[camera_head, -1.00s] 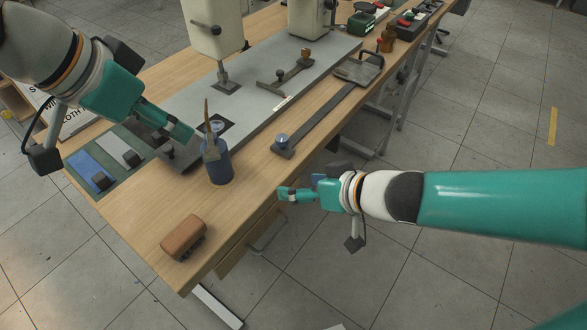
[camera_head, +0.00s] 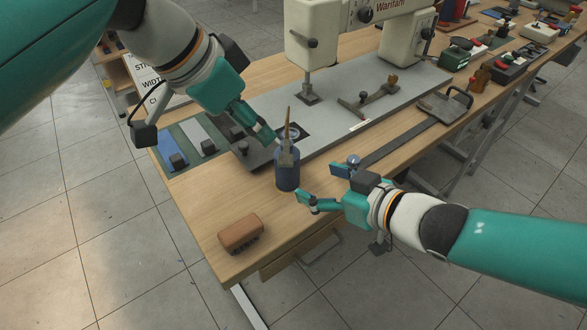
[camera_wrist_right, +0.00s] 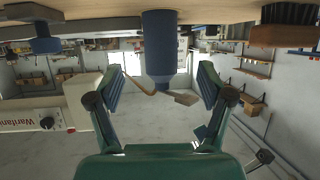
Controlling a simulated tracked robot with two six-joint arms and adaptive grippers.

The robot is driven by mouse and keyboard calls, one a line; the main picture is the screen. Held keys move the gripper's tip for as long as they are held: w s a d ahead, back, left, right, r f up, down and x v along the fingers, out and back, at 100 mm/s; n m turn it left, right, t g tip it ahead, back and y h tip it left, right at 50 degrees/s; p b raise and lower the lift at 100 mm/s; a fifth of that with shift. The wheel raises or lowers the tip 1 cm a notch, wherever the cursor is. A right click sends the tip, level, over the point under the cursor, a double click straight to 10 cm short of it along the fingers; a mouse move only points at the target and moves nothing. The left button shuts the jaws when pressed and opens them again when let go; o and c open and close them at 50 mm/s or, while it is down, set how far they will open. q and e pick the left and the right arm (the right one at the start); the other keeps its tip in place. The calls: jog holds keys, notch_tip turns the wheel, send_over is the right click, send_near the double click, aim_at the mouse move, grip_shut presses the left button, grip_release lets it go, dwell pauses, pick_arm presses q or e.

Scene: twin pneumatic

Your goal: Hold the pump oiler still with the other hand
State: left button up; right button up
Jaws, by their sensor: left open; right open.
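The pump oiler (camera_head: 287,172) is a blue can with a thin copper-brown spout and a grey part at its top. It stands upright on the wooden bench near the front edge. My left gripper (camera_head: 264,133) is open at the oiler's upper left side; whether it touches is unclear. My right gripper (camera_head: 322,186) is open to the right of the can, fingers pointing at it. In the right wrist view, which looks upside down, the blue can (camera_wrist_right: 159,48) shows between the spread fingers, with a gap on both sides.
A brown wooden brush (camera_head: 241,232) lies on the bench in front of the oiler. A long dark metal bar (camera_head: 402,138) lies to the right. A grey machine plate (camera_head: 350,110) and cream machine (camera_head: 311,35) stand behind. Bare bench lies around the brush.

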aim_at(296, 175)
jog(key=x, duration=0.9)
jog(key=shift+w+a+f, duration=0.1)
jog(key=shift+w+f, duration=0.05)
jog(key=shift+w, duration=0.1)
jog(key=c, duration=1.5)
pick_arm(q)
jog(key=shift+c, duration=0.2)
pick_arm(e)
jog(key=shift+s, duration=0.1)
pick_arm(q)
grip_shut()
pick_arm(e)
jog(key=shift+f, duration=0.1)
dwell(0.5)
